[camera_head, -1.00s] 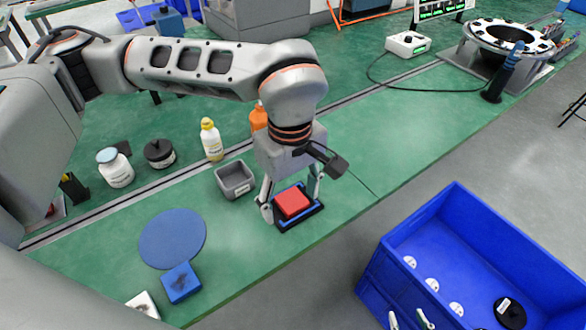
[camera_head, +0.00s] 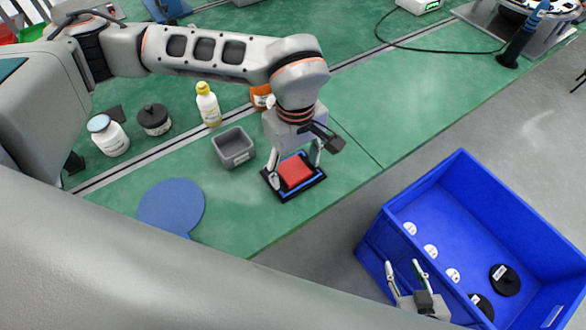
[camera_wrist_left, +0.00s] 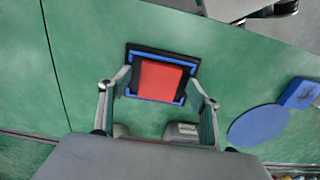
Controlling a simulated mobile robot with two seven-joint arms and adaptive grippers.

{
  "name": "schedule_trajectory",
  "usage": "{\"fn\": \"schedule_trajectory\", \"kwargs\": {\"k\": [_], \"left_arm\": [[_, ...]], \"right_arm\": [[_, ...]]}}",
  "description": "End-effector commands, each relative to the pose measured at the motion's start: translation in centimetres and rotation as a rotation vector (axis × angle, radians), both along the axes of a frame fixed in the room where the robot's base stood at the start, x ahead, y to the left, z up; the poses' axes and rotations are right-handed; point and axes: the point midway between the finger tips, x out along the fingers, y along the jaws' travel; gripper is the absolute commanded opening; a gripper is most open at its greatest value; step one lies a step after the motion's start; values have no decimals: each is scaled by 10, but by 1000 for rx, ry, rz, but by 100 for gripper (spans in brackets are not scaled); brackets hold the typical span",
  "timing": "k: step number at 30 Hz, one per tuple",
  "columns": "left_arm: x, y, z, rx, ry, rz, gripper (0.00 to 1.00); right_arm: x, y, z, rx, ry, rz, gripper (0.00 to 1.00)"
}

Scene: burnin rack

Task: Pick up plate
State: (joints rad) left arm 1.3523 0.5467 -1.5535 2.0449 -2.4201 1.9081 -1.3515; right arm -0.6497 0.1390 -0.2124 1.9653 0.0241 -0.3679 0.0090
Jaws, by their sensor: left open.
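A red square block or plate (camera_head: 295,170) lies on a black tray with blue edging (camera_head: 312,186) on the green bench. It also shows in the left wrist view (camera_wrist_left: 160,76). My left gripper (camera_head: 294,167) is open above it, with one finger toward each side; the wrist view also shows the spread fingers (camera_wrist_left: 158,97). I see no clear contact. My right gripper (camera_head: 404,264) is open and empty at the near wall of the blue crate (camera_head: 440,172). Black round discs (camera_head: 505,280) lie in that crate; which item is the plate is not marked.
A grey bin (camera_head: 234,148) stands just left of the tray. A yellow-capped bottle (camera_head: 208,105), an orange bottle (camera_head: 260,97), a white jar (camera_head: 108,137) and a black pot (camera_head: 154,119) stand behind. A blue paddle-shaped disc (camera_head: 171,206) lies flat at the left.

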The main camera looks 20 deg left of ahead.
Motion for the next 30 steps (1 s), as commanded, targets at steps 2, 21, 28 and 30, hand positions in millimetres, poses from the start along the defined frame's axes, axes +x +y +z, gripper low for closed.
{"fn": "schedule_trajectory", "kwargs": {"k": [2, 21, 28, 30], "left_arm": [[0, 0, -4, 0, 1, 0, 62], [0, 0, -3, 0, 0, 0, 21], [1, 0, 6, -2, -4, 0, 21], [1, 0, 13, -2, -4, 0, 21]], "right_arm": [[1, 0, 2, 1, -4, 0, 40], [-1, -1, -3, -2, 6, 1, 40], [-1, -1, -3, -2, 5, 1, 40], [-1, 0, -3, -2, 5, 1, 40]]}}
